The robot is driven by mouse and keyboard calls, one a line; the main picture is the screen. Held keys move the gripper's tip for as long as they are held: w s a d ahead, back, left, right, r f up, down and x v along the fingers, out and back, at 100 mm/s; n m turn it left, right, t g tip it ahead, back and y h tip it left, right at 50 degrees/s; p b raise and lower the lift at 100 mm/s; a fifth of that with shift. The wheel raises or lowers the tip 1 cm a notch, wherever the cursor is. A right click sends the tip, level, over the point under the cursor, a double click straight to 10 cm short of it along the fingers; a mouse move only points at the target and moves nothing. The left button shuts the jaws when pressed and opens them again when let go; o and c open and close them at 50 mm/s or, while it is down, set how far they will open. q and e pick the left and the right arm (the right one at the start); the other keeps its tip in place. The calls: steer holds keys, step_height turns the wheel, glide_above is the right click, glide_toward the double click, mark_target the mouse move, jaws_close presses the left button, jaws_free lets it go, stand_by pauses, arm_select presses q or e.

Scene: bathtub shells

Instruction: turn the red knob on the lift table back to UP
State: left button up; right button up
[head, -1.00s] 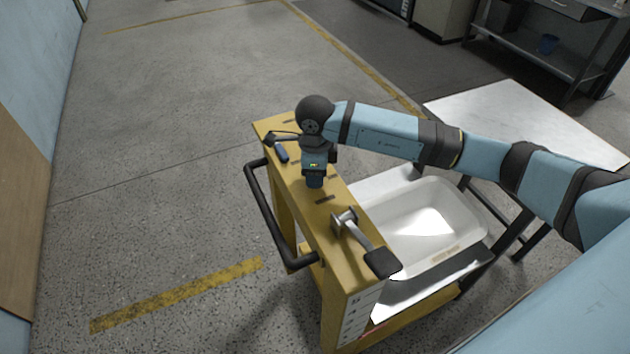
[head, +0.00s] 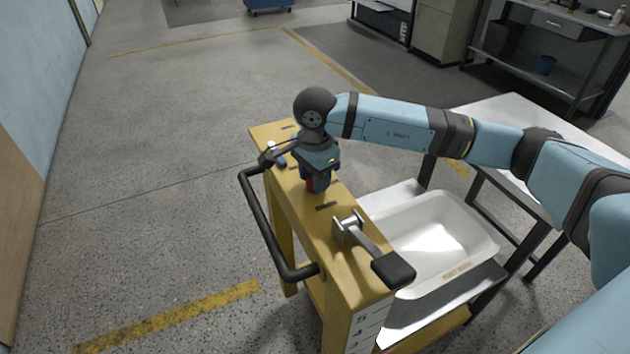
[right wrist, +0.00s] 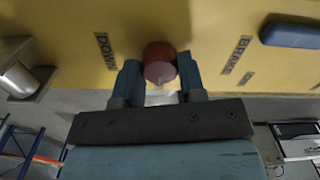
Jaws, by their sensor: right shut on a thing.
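The yellow lift table (head: 335,238) stands in the middle of the head view. My right gripper (head: 318,184) points down onto its top panel, and a bit of red shows at its fingers. In the right wrist view the red knob (right wrist: 160,58) sits between my two fingers, and the right gripper (right wrist: 159,72) is shut on it. The DOWN label (right wrist: 105,47) lies left of the knob and the BRAKE label (right wrist: 238,54) to its right. No UP label can be read, and the knob's pointing direction is hidden. My left gripper is not in view.
A metal lever with a black grip (head: 393,269) sticks out from the panel's near end. A black handle bar (head: 262,222) runs along its left side. A blue handle (right wrist: 292,34) is right of BRAKE. A white tub shell (head: 485,238) lies right of the panel.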

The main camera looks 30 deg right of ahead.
stand_by(0.3)
steer(key=o, duration=0.9)
step_height(320, 180, up, 14)
steer(key=shift+f, duration=0.1)
stand_by(0.5)
